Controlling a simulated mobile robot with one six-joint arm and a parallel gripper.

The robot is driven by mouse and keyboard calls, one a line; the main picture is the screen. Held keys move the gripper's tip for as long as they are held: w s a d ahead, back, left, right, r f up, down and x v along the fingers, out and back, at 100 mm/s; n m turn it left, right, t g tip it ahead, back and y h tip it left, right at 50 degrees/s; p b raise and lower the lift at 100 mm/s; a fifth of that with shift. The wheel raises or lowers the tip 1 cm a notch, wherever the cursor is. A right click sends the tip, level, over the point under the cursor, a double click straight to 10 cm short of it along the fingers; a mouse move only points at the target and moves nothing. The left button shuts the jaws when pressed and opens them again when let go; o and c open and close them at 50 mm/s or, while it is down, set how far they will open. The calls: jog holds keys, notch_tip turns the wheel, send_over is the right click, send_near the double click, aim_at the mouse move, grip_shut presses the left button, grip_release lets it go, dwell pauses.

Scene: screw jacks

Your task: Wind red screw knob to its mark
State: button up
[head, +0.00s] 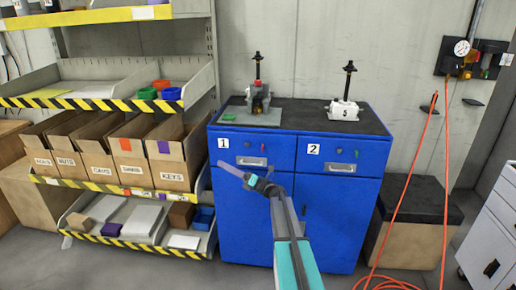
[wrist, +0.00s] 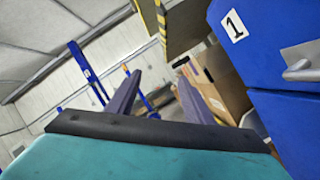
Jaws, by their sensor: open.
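Two screw jacks stand on top of the blue cabinet (head: 250,200) in the head view. The left jack (head: 260,98) has a dark, partly reddish body and an upright black screw, and stands on a grey plate. The right jack (head: 344,110) has a white body and an upright black screw. My gripper (head: 228,168) is open and empty in front of the cabinet's left side, below and apart from the jacks. In the wrist view its two fingers (wrist: 158,94) are spread apart, and neither jack shows.
A shelf rack (head: 110,100) with cardboard bins stands left of the cabinet. A small green block (head: 228,117) lies on the cabinet top. An orange hose (head: 446,180) hangs at the right, by a low dark-topped box (head: 425,198). The cabinet top between the jacks is clear.

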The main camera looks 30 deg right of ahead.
jog(key=a+f+m+t+h, duration=0.1)
jog(key=a+f+m+h, duration=0.8)
jog(key=a+f, duration=0.85)
jog(key=s+d+f+m+g+h, duration=0.1)
jog(key=s+f+m+g+h, duration=0.1)
jog(key=s+f+m, duration=0.4)
jog(key=s+d+f+m+g+h, duration=0.1)
jog(key=s+f+m+g+h, duration=0.2)
jog(key=f, duration=0.6)
jog(key=s+d+f+m+g+h, duration=0.1)
jog(key=s+f+m+g+h, duration=0.15)
jog(key=f+m, duration=0.4)
jog(key=s+a+f+m+g, duration=0.1)
jog(key=s+f+m+g, duration=0.4)
jog(key=s, duration=0.7)
jog(key=s+a+f+m+g, duration=0.1)
jog(key=s+a+f+g, duration=0.15)
jog(key=s+f, duration=0.65)
jog(key=s+a+r+m+g, duration=0.1)
jog(key=s+a+g, duration=0.1)
jog(key=s, duration=0.6)
jog(key=s+a+r+m+g+y, duration=0.1)
jog(key=s+m+g, duration=0.1)
jog(key=s, duration=0.7)
jog(key=s+a+r+m+g+y, duration=0.1)
jog(key=s+g, duration=0.3)
jog(key=s, duration=0.4)
jog(key=shift+s+a+r+m, duration=0.4)
jog(key=shift+a+m, duration=0.05)
jog(key=shift+a, duration=0.4)
